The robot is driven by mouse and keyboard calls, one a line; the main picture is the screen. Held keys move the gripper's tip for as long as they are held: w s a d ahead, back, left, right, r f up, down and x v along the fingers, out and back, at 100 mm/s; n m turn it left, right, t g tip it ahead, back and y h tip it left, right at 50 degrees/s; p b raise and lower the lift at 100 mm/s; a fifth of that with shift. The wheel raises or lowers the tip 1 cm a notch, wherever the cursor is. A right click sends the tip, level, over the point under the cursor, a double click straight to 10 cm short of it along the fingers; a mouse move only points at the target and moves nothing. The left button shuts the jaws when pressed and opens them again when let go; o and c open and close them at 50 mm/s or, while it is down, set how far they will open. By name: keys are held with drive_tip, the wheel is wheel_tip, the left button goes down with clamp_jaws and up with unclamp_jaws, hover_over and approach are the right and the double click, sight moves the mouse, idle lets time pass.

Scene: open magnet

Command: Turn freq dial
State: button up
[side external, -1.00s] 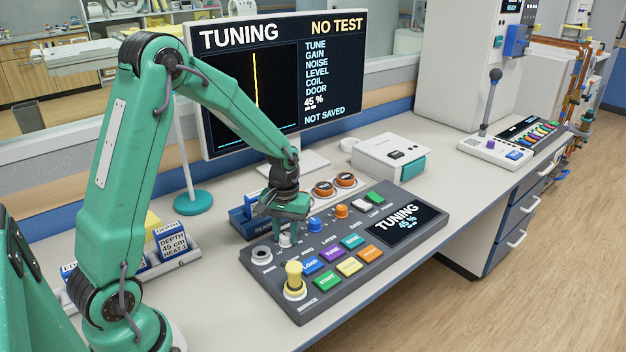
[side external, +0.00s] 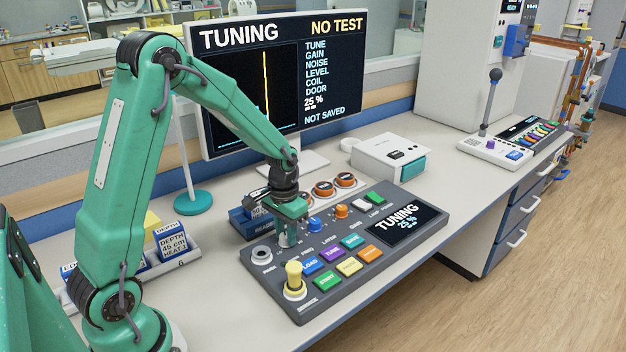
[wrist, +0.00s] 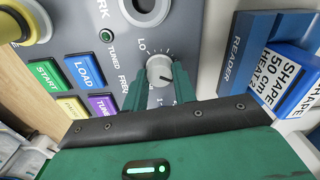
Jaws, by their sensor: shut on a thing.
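The freq dial is a small pale grey knob (wrist: 159,71) on the grey control console (side external: 345,285), with a scale around it. My gripper (wrist: 160,78) is shut on the dial, one green finger on each side of it in the wrist view. In the side view my gripper (side external: 287,238) points down at the console's back left, and its fingers largely hide the dial. The console display (side external: 400,225) reads TUNING 25 %. The monitor (side external: 285,80) also reads TUNING, NO TEST, 25 % and NOT SAVED, with a yellow peak on its graph.
A yellow-topped knob (side external: 294,277) stands at the console's front left. Blue (side external: 313,223) and orange (side external: 342,212) knobs sit right of my gripper. A blue reader block (wrist: 245,60) with a labelled cartridge stands close beside the console. A white box (side external: 390,157) is behind.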

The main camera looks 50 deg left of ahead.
drive_tip(key=shift+w+d+r, duration=0.1)
drive_tip(key=shift+w+d, duration=0.05)
drive_tip(key=o, duration=1)
drive_tip(key=shift+r, duration=3.85)
drive_tip(key=shift+r, duration=0.1)
